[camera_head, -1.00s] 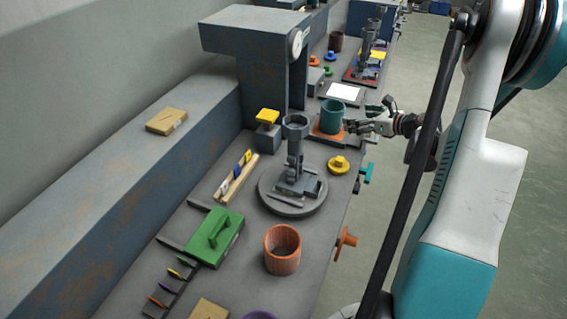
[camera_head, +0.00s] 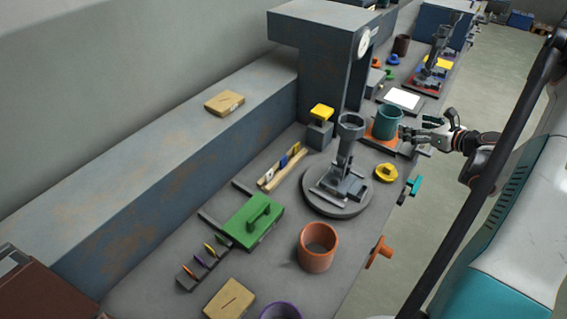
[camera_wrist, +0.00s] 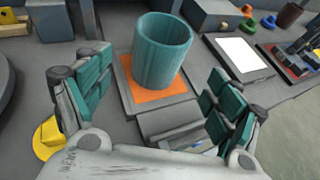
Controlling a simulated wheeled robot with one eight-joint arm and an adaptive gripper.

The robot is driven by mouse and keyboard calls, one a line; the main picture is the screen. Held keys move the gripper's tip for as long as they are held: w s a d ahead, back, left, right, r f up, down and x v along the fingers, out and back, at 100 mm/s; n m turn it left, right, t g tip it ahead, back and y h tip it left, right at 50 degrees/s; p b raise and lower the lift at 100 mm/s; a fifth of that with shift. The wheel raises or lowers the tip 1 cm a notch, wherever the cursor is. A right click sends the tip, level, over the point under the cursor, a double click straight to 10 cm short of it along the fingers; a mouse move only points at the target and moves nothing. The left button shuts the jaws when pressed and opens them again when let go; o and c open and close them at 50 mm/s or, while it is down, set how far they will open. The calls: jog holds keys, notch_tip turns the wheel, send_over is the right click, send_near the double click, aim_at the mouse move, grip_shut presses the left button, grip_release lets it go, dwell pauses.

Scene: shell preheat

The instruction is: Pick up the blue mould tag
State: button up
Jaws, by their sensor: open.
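The blue mould tag (camera_head: 283,161) looks like the small blue piece standing in a wooden rack (camera_head: 268,184), between a white tag (camera_head: 269,174) and a yellow tag (camera_head: 295,148). My gripper (camera_head: 411,128) is open and empty, far to the right of the rack, at the right side of a teal cup (camera_head: 387,121). In the wrist view my gripper (camera_wrist: 160,100) has its fingers spread wide, with the teal cup (camera_wrist: 162,52) beyond and between them.
A grey round fixture (camera_head: 336,203) with an upright holder stands between the rack and my gripper. A green handled block (camera_head: 251,222), an orange cup (camera_head: 318,250) and a yellow knob (camera_head: 386,173) are on the bench. A tall grey press (camera_head: 325,70) rises behind.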

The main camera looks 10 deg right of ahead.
jog(key=w+a, duration=0.1)
jog(key=a, duration=0.1)
jog(key=w+a+r+n+g+p, duration=0.1)
jog(key=a, duration=0.1)
jog(key=w+a+r+n+y, duration=0.1)
jog(key=a, duration=0.2)
jog(key=shift+r+g, duration=0.25)
jog(key=shift+g, duration=0.15)
jog(key=c, duration=0.4)
jog(key=n+g+h+p, duration=0.3)
jog(key=g+h+p, duration=0.1)
jog(key=g+p, duration=0.55)
send_near(284, 157)
jog(key=shift+g, duration=0.45)
jog(key=shift+w+a+f+b, duration=0.1)
jog(key=shift+w+f+b, duration=0.15)
jog(key=shift+f+b, duration=0.9)
jog(key=shift+w+a+f+b, duration=0.1)
jog(key=shift+w+f+b, duration=0.3)
jog(key=shift+f, duration=1.45)
jog(key=shift+w+a+f+b, duration=0.1)
jog(key=shift+f+b, duration=0.8)
jog(key=shift+f, duration=0.55)
jog(key=shift+c, duration=0.2)
